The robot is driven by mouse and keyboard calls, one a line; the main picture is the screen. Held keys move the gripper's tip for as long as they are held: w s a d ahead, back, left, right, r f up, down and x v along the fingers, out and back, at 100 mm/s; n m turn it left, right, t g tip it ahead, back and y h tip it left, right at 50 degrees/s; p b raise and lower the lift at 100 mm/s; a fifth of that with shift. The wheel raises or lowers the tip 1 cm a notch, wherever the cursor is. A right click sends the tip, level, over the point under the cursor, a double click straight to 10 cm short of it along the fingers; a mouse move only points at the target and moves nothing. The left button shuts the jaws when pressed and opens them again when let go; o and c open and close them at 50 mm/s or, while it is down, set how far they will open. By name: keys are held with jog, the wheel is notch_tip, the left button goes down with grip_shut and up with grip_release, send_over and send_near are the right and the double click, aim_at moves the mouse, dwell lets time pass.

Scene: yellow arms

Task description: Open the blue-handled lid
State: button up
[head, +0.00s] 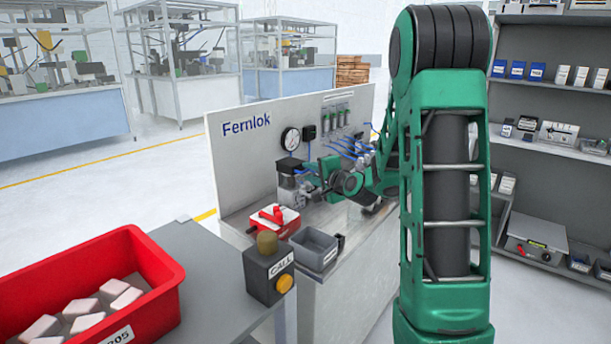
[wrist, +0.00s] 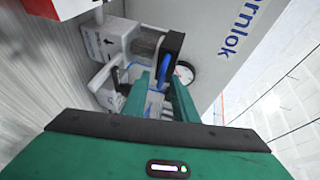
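The blue handle (wrist: 165,68) of the lid shows as a narrow blue loop in the wrist view, beside a black block (wrist: 175,43). My gripper (wrist: 161,82) has its two green fingers apart, with the blue handle in line with the gap between them. Whether either finger touches the handle cannot be told. In the head view my gripper (head: 318,193) is low over the bench, close to a grey unit with a black top (head: 290,165). The lid itself is mostly hidden there, and whether it is raised cannot be seen.
A call-button post (head: 268,272) and red crate (head: 150,265) are nearer left.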

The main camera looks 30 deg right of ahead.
jog(key=shift+w, duration=0.25)
grip_shut()
jog(key=shift+f, duration=0.1)
dwell(1.2)
jog(key=shift+a, duration=0.1)
